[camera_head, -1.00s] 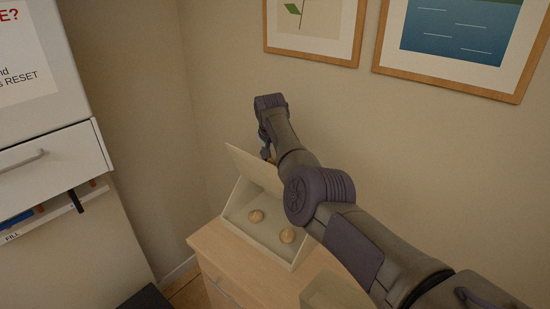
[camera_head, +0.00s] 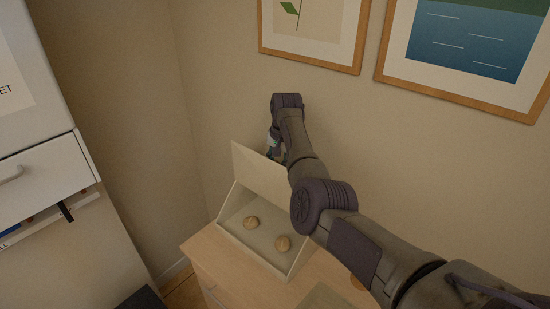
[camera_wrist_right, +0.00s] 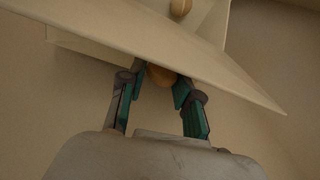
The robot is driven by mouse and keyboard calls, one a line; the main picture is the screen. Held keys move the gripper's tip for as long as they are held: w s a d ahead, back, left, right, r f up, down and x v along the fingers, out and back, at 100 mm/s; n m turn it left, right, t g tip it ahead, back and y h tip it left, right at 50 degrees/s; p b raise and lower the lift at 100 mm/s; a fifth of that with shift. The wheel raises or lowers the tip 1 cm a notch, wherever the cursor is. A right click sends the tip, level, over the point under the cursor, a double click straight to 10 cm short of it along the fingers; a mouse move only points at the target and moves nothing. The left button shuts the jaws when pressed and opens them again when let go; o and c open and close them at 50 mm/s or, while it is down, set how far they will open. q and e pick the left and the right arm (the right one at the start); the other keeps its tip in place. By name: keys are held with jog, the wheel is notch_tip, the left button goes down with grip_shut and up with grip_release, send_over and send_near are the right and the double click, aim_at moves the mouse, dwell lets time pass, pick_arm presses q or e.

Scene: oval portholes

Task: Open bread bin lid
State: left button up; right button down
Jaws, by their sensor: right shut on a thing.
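The cream bread bin (camera_head: 226,222) stands on a wooden cabinet, with its front open and two round bread rolls (camera_head: 251,222) (camera_head: 283,243) inside. Its flat lid (camera_head: 258,172) stands raised, tilted up above the opening. My right gripper (camera_head: 275,148) is behind the lid's upper part, its fingertips partly hidden in the head view. In the right wrist view, the gripper (camera_wrist_right: 158,88) is shut on a tan wooden knob (camera_wrist_right: 160,75) at the lid (camera_wrist_right: 130,38). My left gripper is not in view.
The wooden cabinet top (camera_head: 207,246) has bare room left of the bin. Walls close in behind, with framed pictures (camera_head: 312,32) (camera_head: 460,50) above. A white drawer unit (camera_head: 40,170) stands at the left. My right arm covers the area right of the bin.

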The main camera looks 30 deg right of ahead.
jog(key=shift+s+f, duration=0.25)
jog(key=shift+f, duration=0.2)
jog(key=c, duration=1.1)
grip_release()
jog(key=shift+o, duration=1.4)
jog(key=shift+w+d, duration=0.1)
jog(key=shift+d, duration=0.1)
jog(key=shift+r, duration=0.1)
jog(key=v, duration=1.2)
jog(key=shift+d, duration=0.15)
jog(key=shift+w, duration=0.15)
